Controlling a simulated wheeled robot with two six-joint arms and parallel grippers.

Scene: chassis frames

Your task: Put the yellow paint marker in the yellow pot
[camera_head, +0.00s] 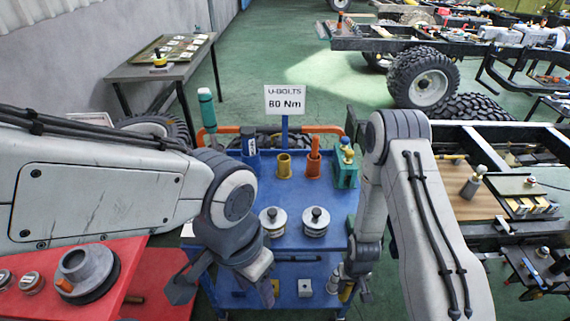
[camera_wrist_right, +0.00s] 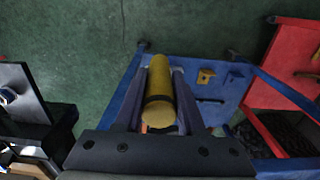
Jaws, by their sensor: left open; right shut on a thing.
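The yellow pot (camera_head: 284,166) stands upright near the back of the blue cart top (camera_head: 262,192), and I see nothing in it. The yellow paint marker (camera_wrist_right: 160,85) is clasped between the two fingers of my right gripper (camera_wrist_right: 161,76). In the head view my right gripper (camera_head: 352,289) hangs low at the cart's right front edge, well below and in front of the pot, and only a small part of the marker (camera_head: 345,293) shows. My left gripper (camera_head: 224,290) is open and empty over the cart's left front.
A green holder (camera_head: 346,174) is at the right. Two round-knobbed metal pieces (camera_head: 315,222) (camera_head: 273,222) stand mid-cart. A sign (camera_head: 285,100) rises behind.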

